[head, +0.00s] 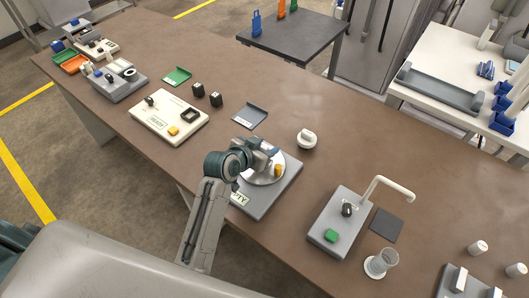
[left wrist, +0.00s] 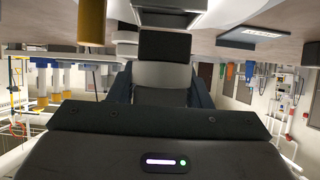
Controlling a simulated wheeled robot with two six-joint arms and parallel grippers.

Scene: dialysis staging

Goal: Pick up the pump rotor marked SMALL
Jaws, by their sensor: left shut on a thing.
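My left gripper (head: 272,157) is above the round pale plate on a grey base (head: 272,199) at the table's near edge. In the left wrist view its dark fingers (left wrist: 162,88) are shut on a light grey piece with a dark block (left wrist: 165,46), which looks like the pump rotor. No SMALL mark can be read, and in the head view the gripper mostly hides the piece. A yellow peg (head: 278,170) stands on the plate beside the gripper. A white round piece with a raised grip (head: 306,138) sits apart on the table behind. My right gripper is not in view.
A grey unit with a curved spout (head: 323,241) and a glass beaker (head: 384,261) stand right. The table's middle right is clear.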

